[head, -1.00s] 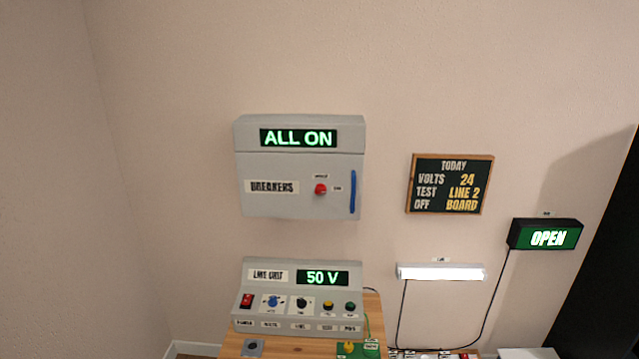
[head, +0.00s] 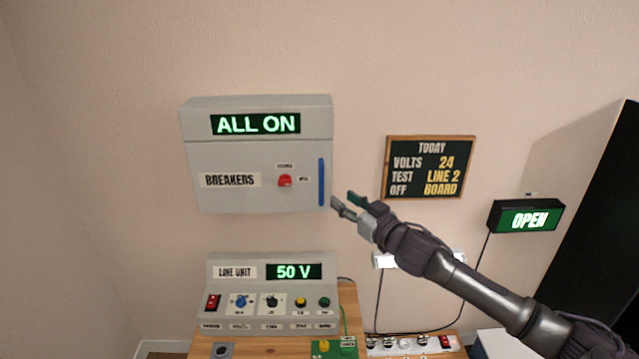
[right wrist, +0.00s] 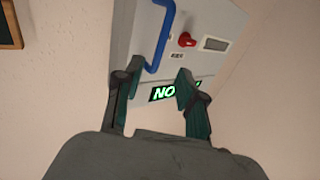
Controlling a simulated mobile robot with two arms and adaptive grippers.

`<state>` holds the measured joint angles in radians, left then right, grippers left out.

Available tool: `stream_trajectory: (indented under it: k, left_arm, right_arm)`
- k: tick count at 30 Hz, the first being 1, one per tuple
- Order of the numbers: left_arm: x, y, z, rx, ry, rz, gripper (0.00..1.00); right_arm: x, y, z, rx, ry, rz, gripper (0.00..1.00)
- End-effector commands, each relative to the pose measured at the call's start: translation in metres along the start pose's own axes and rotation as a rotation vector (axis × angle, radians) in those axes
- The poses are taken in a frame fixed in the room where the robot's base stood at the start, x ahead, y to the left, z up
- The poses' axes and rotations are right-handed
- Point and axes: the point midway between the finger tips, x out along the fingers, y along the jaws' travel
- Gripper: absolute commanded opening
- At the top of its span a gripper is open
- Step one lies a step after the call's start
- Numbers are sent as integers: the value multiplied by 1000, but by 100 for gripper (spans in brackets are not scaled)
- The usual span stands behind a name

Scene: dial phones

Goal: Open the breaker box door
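The grey breaker box (head: 235,122) hangs on the wall, and its display reads "ALL ON". Its door (head: 230,200) is shut flat. The door has a "BREAKERS" label, a red knob (head: 285,181) and an upright blue handle (head: 321,182) near its right edge. My right gripper (head: 345,199) is open and empty, just right of the handle's lower end. In the right wrist view, the blue handle (right wrist: 160,38) and the red knob (right wrist: 187,40) lie beyond the spread fingers (right wrist: 153,78); the handle appears apart from them. My left gripper is not in view.
Below the box, a line unit (head: 270,300) showing "50 V" stands on a wooden table (head: 270,345). A chalkboard (head: 430,166) and a lit "OPEN" sign (head: 525,219) are on the wall to the right. The wall around the box's left side is clear.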

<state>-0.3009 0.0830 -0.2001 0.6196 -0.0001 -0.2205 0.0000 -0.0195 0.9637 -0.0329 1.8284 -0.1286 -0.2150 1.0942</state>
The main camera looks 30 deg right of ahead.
Motion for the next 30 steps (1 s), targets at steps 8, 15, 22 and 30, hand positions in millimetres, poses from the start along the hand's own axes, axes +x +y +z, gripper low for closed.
stream_trajectory:
  k: [8,15,22,30]
  left_arm:
    - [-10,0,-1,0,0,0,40]
    - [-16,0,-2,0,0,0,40]
    - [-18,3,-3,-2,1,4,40]
    - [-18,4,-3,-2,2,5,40]
  right_arm:
    - [47,0,-4,1,3,2,39]
    - [83,0,-2,1,1,2,39]
    - [100,0,0,1,-1,1,39]
    - [101,0,1,0,-2,0,39]
